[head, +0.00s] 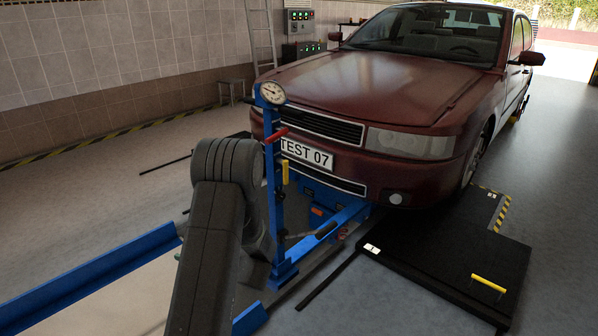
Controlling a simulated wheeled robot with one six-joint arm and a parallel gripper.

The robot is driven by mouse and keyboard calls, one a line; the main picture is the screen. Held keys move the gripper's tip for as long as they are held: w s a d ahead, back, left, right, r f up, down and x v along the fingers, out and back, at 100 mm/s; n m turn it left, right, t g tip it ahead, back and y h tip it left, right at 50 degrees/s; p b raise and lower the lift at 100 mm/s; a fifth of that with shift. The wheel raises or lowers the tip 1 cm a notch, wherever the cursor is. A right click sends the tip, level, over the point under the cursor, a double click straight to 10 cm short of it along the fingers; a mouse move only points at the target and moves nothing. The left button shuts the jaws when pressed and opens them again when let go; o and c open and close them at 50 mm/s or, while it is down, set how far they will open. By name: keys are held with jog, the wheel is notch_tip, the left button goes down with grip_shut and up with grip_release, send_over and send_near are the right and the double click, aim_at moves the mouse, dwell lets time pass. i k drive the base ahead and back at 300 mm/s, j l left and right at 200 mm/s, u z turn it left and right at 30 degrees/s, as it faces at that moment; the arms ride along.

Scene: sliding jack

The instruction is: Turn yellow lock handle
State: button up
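A short yellow handle (285,172) hangs upright on the blue post (271,190) of the jack, just below a red handle (276,135). A round gauge (272,93) tops the post. A second yellow piece, a bar (488,283), lies on the black plate at the right; I cannot tell from the picture alone which of the two is the lock handle. My dark arm rises from the bottom, close to the left of the post in the picture, and covers part of the jack behind it. No gripper fingers show.
A dark red car (370,90) stands just behind the jack. A long blue rail (90,278) runs across the lower left. The black plate (440,250) lies low on the floor at the right. A ladder (262,35) and control boxes (300,22) stand at the back wall. Grey floor (560,210) is clear at the far right.

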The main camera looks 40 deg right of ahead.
aim_at(285, 163)
jog(key=i+l+z, duration=0.55)
jog(key=z, duration=0.2)
jog(key=i+l+z, duration=0.1)
jog(key=i+z, duration=0.25)
jog(key=i, duration=0.1)
